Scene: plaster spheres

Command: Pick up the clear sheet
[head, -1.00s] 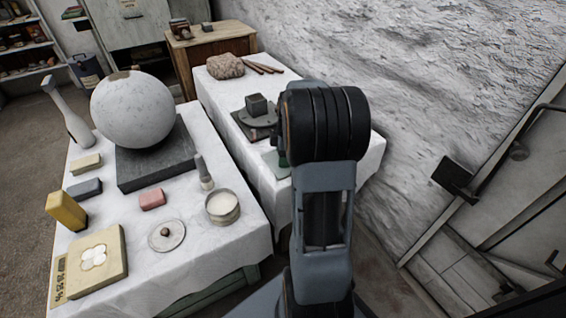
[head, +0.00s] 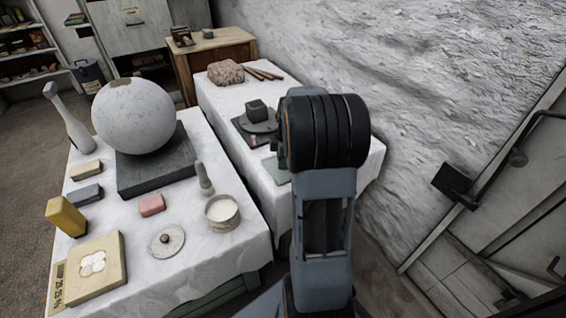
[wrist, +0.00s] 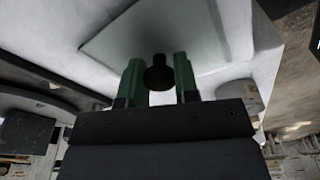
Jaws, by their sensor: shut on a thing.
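The clear sheet (wrist: 150,30) is a thin, pale, slightly greenish panel across the upper part of the wrist view. A pale corner of it shows beside my arm in the head view (head: 276,171), over the far white-covered table. My gripper (wrist: 159,75) has two green fingers, one on each side of a dark round knob (wrist: 158,73) that stands against the sheet. The fingers are shut on this knob. My arm hides most of the sheet in the head view. I cannot tell whether the sheet touches the table.
The far table (head: 225,96) also holds a dark slab with a round stand (head: 258,124) and a rough stone (head: 226,72) left of my arm. The near table (head: 240,250) carries a large plaster sphere (head: 133,115), a bowl (head: 222,213) and several small blocks. A wall rises behind.

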